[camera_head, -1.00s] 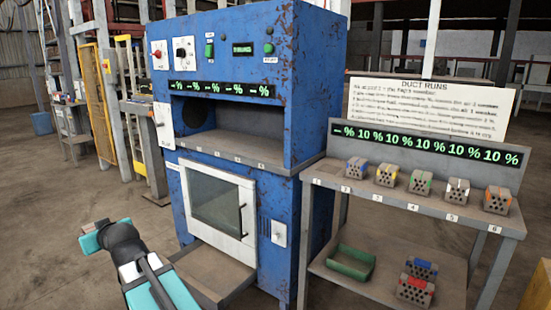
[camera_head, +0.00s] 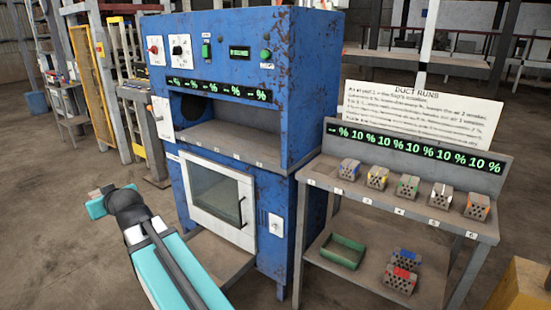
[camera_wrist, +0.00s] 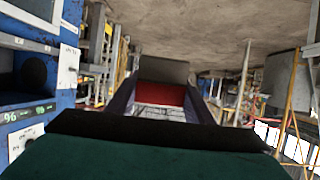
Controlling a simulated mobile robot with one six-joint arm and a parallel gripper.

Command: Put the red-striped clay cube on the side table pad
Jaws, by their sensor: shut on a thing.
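My gripper (camera_wrist: 160,100) is shut on a block with a red band and a pale grey face, seen between the fingers in the wrist view. This red-banded block (camera_wrist: 161,95) is partly hidden by the gripper, so I cannot see its holes or far sides. In the head view my arm reaches to the lower left, and the gripper's fingers are not clear there. Another red-striped hollow block (camera_head: 399,279) lies on the lower shelf of the rack at the right. I cannot pick out the side table pad in either view.
A rusty blue kiln (camera_head: 310,95) stands in the middle, its lower glazed door (camera_head: 217,200) shut. The rack (camera_head: 420,226) at right bears several striped blocks, with a green tray (camera_head: 343,251) and a blue-striped block (camera_head: 406,257) below. Open floor lies at left.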

